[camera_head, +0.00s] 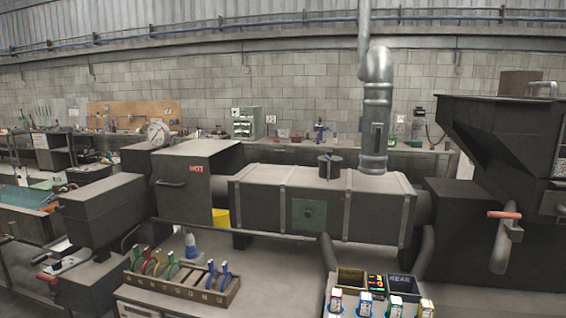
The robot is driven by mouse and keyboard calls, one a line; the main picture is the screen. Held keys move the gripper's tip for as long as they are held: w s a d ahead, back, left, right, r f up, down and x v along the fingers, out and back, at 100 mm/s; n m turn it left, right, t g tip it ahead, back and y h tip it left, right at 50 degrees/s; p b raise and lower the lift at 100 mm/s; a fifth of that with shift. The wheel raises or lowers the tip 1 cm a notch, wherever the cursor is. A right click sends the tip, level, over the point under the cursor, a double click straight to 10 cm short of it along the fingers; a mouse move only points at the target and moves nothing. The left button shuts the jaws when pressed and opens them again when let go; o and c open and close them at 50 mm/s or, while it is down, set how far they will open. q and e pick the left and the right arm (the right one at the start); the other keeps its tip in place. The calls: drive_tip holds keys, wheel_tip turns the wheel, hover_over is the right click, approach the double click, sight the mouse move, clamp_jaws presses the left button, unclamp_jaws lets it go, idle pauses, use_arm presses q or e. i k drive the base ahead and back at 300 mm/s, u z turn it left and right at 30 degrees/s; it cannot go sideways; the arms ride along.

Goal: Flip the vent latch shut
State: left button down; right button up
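No part is clearly marked as the vent latch, and I cannot tell which one it is. A long dark box-shaped chamber (265,203) with metal straps stands in the middle. A green square plate (309,215) with a round centre is on its front. A short dark cylinder (330,166) sits on its top. A vertical metal pipe (376,110) rises beside the cylinder, with a narrow dark fitting (377,137) on its front. At the right, a lever with a red grip (504,214) sits on a dark machine (500,130). Neither of my grippers is in view.
A box marked HOT (197,168) adjoins the chamber on the left. In front stand a rack of coloured-handled tools (180,280) and some small bins (375,283). A red-handled lever (50,278) is at lower left.

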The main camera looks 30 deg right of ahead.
sight(330, 160)
drive_tip(key=u, duration=0.4)
drive_tip(key=i, duration=0.9)
drive_tip(key=z, duration=0.6)
drive_tip(key=i, duration=0.65)
drive_tip(key=z, duration=0.6)
